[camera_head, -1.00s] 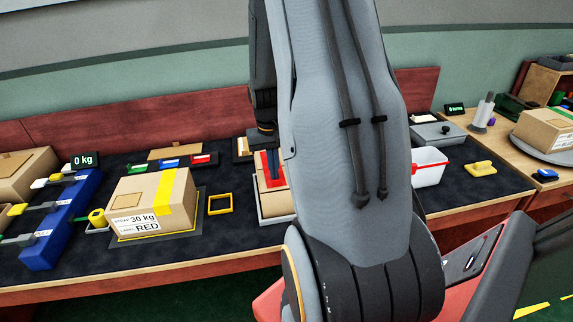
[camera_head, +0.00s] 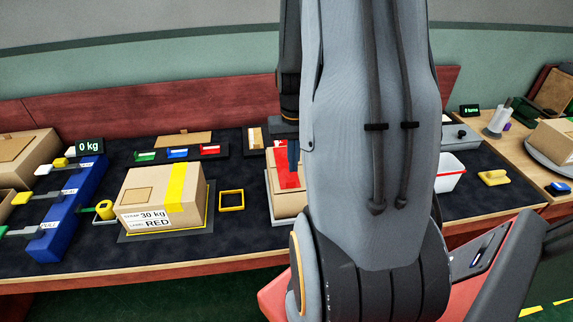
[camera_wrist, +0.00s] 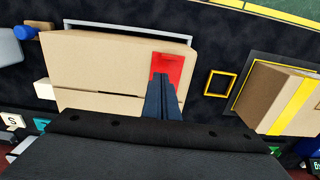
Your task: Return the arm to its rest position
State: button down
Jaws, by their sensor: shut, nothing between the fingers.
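My gripper (camera_wrist: 160,88) is shut and empty in the wrist view, its dark blue fingers together. It points at a cardboard box (camera_wrist: 105,65) with a red label (camera_wrist: 168,68) on its top. The fingertips overlap the label's lower edge in that view; I cannot tell whether they touch it. In the head view my gripper (camera_head: 293,160) is in front of the red label (camera_head: 284,178), and my grey arm hides much of the box (camera_head: 288,205).
A taped box (camera_head: 160,200) marked 30 kg and RED stands left of a yellow square frame (camera_head: 231,200). A blue rack (camera_head: 68,215) with levers is farther left. A white-and-red bin (camera_head: 450,172) and a yellow block (camera_head: 494,177) lie on the right.

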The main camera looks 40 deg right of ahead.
jog(key=shift+w+f, duration=0.2)
jog(key=shift+w, duration=0.15)
jog(key=shift+s+a+r, duration=0.1)
jog(key=shift+a, duration=0.25)
jog(key=s+a+r+n+b, duration=0.1)
jog(key=a+r+n, duration=0.1)
jog(key=a, duration=1)
jog(key=s+a+r+n+t+b, duration=0.1)
jog(key=a+r+n, duration=0.2)
jog(key=a, duration=0.8)
jog(key=shift+s+a+r+n, duration=0.25)
jog(key=shift+a+n, duration=0.15)
jog(key=shift+n, duration=0.3)
